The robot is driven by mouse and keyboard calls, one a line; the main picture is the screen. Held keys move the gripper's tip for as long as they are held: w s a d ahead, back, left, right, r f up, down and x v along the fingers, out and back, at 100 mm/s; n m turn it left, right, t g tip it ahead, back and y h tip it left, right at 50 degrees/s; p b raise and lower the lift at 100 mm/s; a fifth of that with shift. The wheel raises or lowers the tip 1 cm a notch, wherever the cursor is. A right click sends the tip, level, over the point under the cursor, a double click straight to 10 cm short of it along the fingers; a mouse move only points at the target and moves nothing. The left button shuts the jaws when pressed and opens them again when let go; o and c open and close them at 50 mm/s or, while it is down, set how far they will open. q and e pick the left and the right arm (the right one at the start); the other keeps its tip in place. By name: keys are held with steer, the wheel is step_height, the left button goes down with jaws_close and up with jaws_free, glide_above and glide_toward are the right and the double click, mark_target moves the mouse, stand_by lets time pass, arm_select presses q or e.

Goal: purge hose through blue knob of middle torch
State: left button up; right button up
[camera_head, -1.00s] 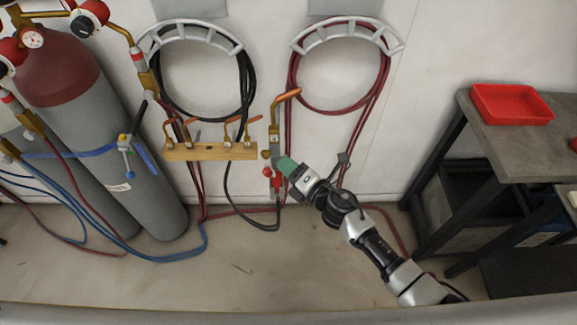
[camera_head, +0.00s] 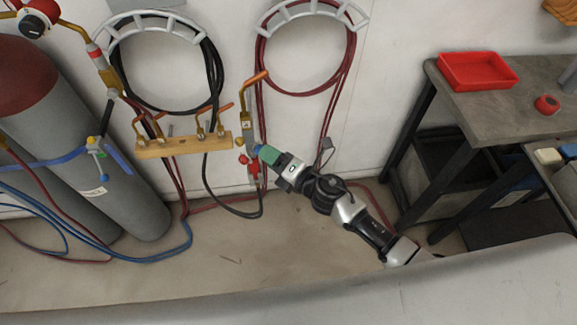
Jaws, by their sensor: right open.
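A torch (camera_head: 248,117) with a brass and grey body and a copper-coloured tip stands upright just right of the wooden rack. A red knob (camera_head: 242,159) shows at its lower end. My right gripper (camera_head: 265,152), with green fingers, is open at the torch's lower end, from the right. A small blue patch (camera_head: 256,149) shows at the fingertips; it may be the blue knob, mostly hidden by the fingers. I cannot tell whether the fingers touch it. Several other torches sit in the wooden rack (camera_head: 184,146). My left gripper is not in view.
A black hose (camera_head: 215,75) and a red hose (camera_head: 258,75) hang coiled on wall brackets. Grey cylinders (camera_head: 135,200) with blue straps stand at left. A workbench (camera_head: 500,112) with a red tray (camera_head: 477,84) stands at right. The floor (camera_head: 235,255) in front is mostly clear.

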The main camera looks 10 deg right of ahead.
steer(key=b+v, duration=0.1)
steer(key=v, duration=0.7)
steer(key=shift+d, duration=0.1)
steer(key=d+f+m+h, duration=0.3)
steer(key=f+m, duration=0.1)
steer(key=f, duration=0.3)
steer(key=d+f+m+h, duration=0.2)
steer(key=d+f+m, duration=0.25)
steer(key=f, duration=0.25)
steer(key=s+d+f+m+g+h, duration=0.25)
steer(key=s+f+m, duration=0.25)
steer(key=f, duration=0.3)
steer(key=s+d+f+m+g+h, duration=0.1)
steer(key=s+d+f+m+h, duration=0.2)
steer(key=f, duration=0.4)
steer(key=s+d+f+m+g, duration=0.1)
steer(key=s+f+m+g, duration=0.3)
steer(key=s, duration=1)
steer(key=s+d+f+m+g+h, duration=0.1)
steer(key=s+f+m+g, duration=0.3)
steer(key=s, duration=1.1)
step_height(320, 180, down, 6)
steer(key=m, duration=0.3)
steer(key=shift+m, duration=0.35)
steer(key=shift+d, duration=0.15)
